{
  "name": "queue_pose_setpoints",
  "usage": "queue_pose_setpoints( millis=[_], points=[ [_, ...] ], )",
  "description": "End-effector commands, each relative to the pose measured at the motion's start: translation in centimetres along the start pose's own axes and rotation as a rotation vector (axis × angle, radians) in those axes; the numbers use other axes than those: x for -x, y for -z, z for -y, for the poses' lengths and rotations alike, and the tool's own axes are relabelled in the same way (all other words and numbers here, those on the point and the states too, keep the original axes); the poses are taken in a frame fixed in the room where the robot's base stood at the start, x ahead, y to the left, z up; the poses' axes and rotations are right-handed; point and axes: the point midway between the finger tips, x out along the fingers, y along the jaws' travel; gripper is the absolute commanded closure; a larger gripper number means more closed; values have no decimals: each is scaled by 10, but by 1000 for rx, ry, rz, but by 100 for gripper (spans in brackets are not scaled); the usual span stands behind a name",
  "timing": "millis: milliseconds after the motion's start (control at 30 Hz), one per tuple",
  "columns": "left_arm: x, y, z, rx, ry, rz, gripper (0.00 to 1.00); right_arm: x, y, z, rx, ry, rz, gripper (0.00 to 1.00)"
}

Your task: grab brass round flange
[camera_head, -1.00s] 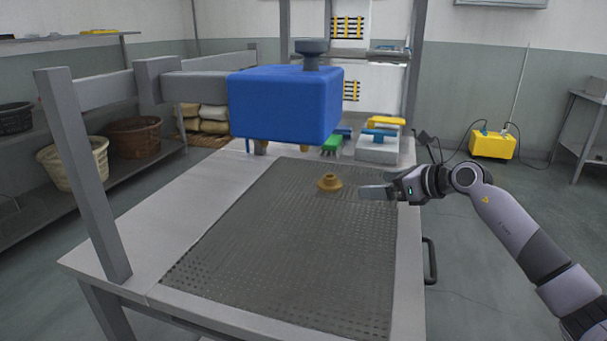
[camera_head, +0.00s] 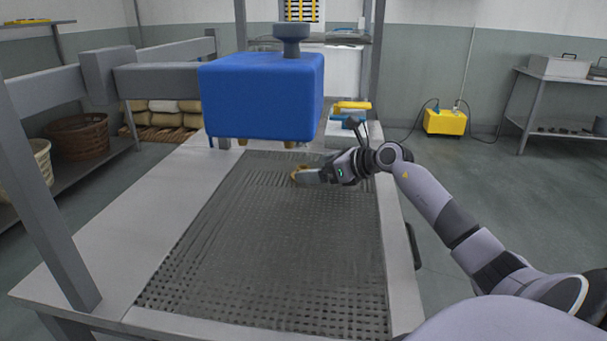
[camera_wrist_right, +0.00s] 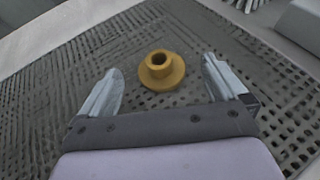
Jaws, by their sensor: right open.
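The brass round flange (camera_wrist_right: 161,72) lies on the perforated mat, its hub facing up. In the head view the flange (camera_head: 297,173) is partly hidden behind my right gripper (camera_head: 308,176). In the right wrist view my right gripper (camera_wrist_right: 160,88) is open, with one finger to each side of the flange and a gap on both sides. The flange sits around and slightly beyond the fingertips, untouched as far as I can see. My left gripper is not in view.
The perforated grey mat (camera_head: 270,250) covers most of the table (camera_head: 110,265). A blue block (camera_head: 262,97) hangs from a grey frame over the table's far left. Blue and yellow items (camera_head: 350,110) stand at the far end. The near mat is clear.

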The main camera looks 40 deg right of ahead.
Motion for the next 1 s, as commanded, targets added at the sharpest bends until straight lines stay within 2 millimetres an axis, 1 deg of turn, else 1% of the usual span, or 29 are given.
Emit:
queue_pose_setpoints(
  millis=[33,100,233,367,567,667,700,767,800,1000],
  points=[
    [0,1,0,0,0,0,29,-7,-1,-1,-3,-3,3,1],
    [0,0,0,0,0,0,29,-15,0,-1,-4,-1,2,1],
    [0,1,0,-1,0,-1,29,-25,0,-1,-1,-1,2,1],
    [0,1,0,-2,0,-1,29,-29,1,-1,0,0,-1,1],
    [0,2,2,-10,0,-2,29,-29,1,-1,1,0,-1,1],
    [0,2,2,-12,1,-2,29,-29,1,-1,1,0,-1,31],
    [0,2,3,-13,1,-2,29,-29,1,-1,1,0,-1,44],
    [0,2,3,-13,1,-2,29,-29,1,-1,1,0,-1,63],
    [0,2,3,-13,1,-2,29,-29,1,-1,1,0,-1,76],
    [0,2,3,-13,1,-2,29,-28,-1,0,1,1,4,77]
  ],
)
